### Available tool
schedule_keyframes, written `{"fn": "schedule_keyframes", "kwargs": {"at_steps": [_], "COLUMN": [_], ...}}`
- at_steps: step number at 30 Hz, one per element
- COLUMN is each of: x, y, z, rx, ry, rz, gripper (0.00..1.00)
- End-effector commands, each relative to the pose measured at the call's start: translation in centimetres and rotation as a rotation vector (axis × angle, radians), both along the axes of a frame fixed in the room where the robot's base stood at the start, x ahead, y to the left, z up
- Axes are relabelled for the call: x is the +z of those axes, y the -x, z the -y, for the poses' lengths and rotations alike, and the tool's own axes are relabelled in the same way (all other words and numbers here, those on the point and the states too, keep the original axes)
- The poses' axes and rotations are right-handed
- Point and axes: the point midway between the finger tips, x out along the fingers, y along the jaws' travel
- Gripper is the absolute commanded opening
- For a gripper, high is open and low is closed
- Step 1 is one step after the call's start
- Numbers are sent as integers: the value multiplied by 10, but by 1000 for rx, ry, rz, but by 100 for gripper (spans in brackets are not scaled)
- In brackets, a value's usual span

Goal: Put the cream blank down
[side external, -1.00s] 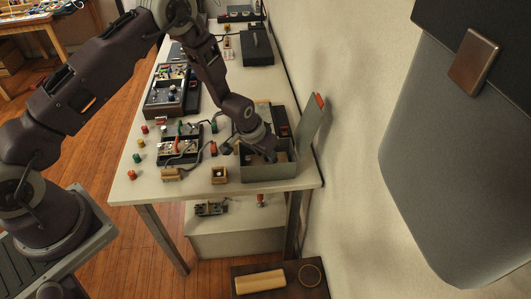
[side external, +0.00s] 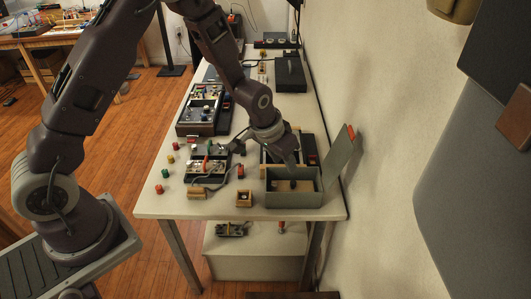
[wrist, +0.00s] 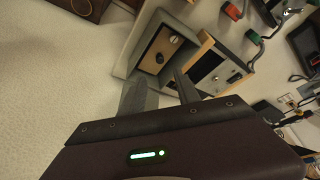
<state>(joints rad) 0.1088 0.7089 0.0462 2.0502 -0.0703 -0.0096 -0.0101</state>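A grey-green box (side external: 294,201) stands at the table's front right corner with its lid (side external: 341,160) tilted open. A cream-tan flat piece (side external: 281,185), likely the cream blank, lies inside the box. In the wrist view, this cream-tan piece (wrist: 153,61) shows on the box floor, with small dark round spots near it. My gripper (side external: 291,172) is over the box, pointing down. In the wrist view, the two fingers of my gripper (wrist: 158,82) stand apart, with nothing visible between them.
A wood-edged unit (wrist: 212,66) sits directly beside the box. A small wooden block (side external: 244,199), cables and several coloured knobs lie to the left. The wall is close on the right. The table's front left (side external: 160,207) is clear.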

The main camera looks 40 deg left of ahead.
Motion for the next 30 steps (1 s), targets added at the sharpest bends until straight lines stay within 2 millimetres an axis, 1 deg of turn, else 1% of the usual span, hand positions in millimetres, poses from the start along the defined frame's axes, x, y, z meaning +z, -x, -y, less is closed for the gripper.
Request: {"fn": "schedule_keyframes", "kwargs": {"at_steps": [3,5,7,8,9,10,11,12,14,15,17,18,21,24,27,30], "x": [1,6,29,45,70,91,112,139,174,195,218,228,238,237,235,235], "y": [1,1,6,10,20,30,42,62,96,122,164,191,248,283,298,300], "z": [0,0,-1,-1,-3,-4,-6,-8,-11,-14,-17,-19,-24,-26,-27,-27], "rx": [0,1,0,1,1,1,1,0,-3,-3,-5,-7,-5,-3,-1,-1], "ry": [0,1,7,10,16,20,23,27,30,30,28,24,13,4,0,0], "rz": [0,2,12,18,26,31,38,45,55,64,75,82,93,97,97,95], "gripper": [39,39,39,39,39,39,39,39,39,39,39,39,39,39,39,39]}}
